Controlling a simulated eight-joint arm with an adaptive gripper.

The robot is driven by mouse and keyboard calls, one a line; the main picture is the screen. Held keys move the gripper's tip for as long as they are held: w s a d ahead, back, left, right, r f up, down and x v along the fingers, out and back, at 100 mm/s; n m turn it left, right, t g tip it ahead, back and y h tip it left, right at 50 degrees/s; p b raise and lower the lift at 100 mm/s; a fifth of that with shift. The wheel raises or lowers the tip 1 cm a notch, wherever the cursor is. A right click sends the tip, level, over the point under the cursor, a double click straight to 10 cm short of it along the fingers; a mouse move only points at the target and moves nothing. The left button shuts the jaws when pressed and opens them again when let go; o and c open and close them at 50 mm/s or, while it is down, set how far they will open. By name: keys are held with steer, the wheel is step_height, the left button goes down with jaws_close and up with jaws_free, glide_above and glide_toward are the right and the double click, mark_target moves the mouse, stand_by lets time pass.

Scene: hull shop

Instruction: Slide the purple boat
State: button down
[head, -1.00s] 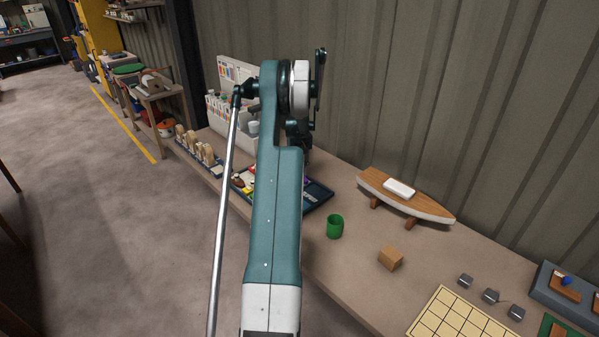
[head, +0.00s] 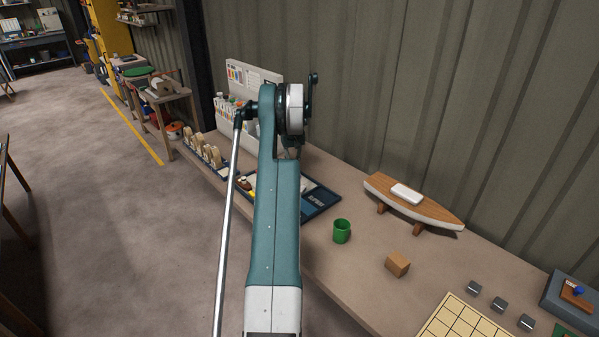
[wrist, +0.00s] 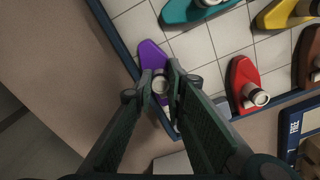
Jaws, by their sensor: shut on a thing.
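The purple boat (wrist: 150,54) lies on a pale gridded board (wrist: 215,42) with a dark blue rim, close to that rim. A light round peg stands on the boat. My gripper (wrist: 161,84) is shut on this peg, with a finger on each side; the fingers hide part of the boat.
A teal boat (wrist: 178,12), a red boat (wrist: 241,74), an ochre boat (wrist: 272,16) and a brown boat (wrist: 306,48) share the board.

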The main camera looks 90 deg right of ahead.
steer(key=shift+w+d, duration=0.8)
steer(key=c, duration=2.3)
jaws_free()
steer(key=shift+r, duration=0.15)
step_height(320, 180, up, 12)
steer(key=shift+f, duration=0.1)
